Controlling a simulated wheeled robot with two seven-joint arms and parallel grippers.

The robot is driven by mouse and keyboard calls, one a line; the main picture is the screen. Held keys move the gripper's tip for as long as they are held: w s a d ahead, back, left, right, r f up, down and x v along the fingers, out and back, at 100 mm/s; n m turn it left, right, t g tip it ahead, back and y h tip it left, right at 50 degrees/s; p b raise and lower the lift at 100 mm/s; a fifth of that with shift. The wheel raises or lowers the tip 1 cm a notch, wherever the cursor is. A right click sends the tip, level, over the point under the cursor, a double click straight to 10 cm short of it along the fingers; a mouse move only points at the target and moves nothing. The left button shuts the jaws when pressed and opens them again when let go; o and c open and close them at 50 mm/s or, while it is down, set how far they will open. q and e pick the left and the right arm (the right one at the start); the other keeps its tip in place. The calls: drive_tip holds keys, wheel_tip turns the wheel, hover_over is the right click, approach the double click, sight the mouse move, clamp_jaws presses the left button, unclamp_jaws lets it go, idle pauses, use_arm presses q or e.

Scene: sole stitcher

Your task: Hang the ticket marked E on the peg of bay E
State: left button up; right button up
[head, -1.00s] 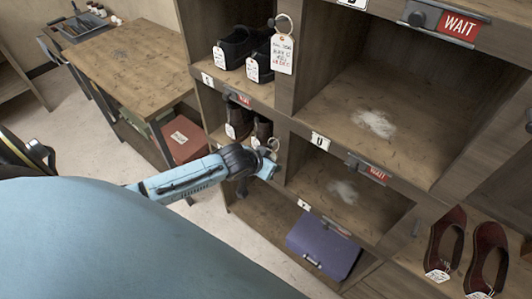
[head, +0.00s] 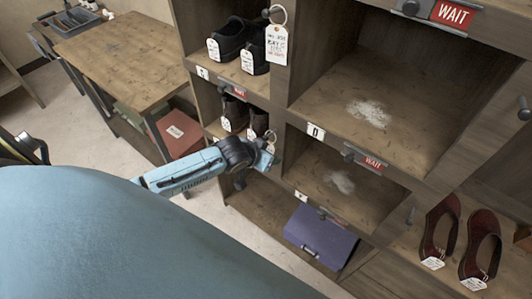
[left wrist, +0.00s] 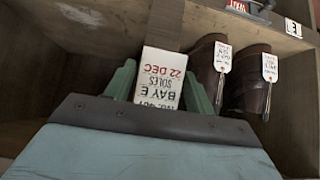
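The ticket marked E (left wrist: 162,78) is a white card reading "BAY E" and "22 DEC". It shows upside down in the left wrist view, between the two green fingers of my left gripper (left wrist: 160,80). The fingers stand apart, one beside each edge; whether they press on the card is unclear. In the head view my left gripper (head: 267,160) is at the post beside bay E, just below a small metal ring (head: 270,137). The peg of bay E and its contact with the ring are hidden or too small to tell. My right gripper is not in view.
Above, black shoes (head: 229,38) and another hanging ticket (head: 277,45) mark a neighbouring bay. A purple box (head: 320,238) sits lower; a wooden table (head: 125,50) stands left.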

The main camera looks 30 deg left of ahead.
use_arm(q)
drive_tip(key=shift+o, duration=1.2)
drive_tip(key=shift+w+r, duration=0.15)
drive_tip(key=shift+r, duration=0.3)
drive_tip(key=p+v, duration=0.1)
drive_tip(key=v, duration=1.2)
drive_tip(key=shift+s+f, duration=0.3)
drive_tip(key=shift+f, duration=0.05)
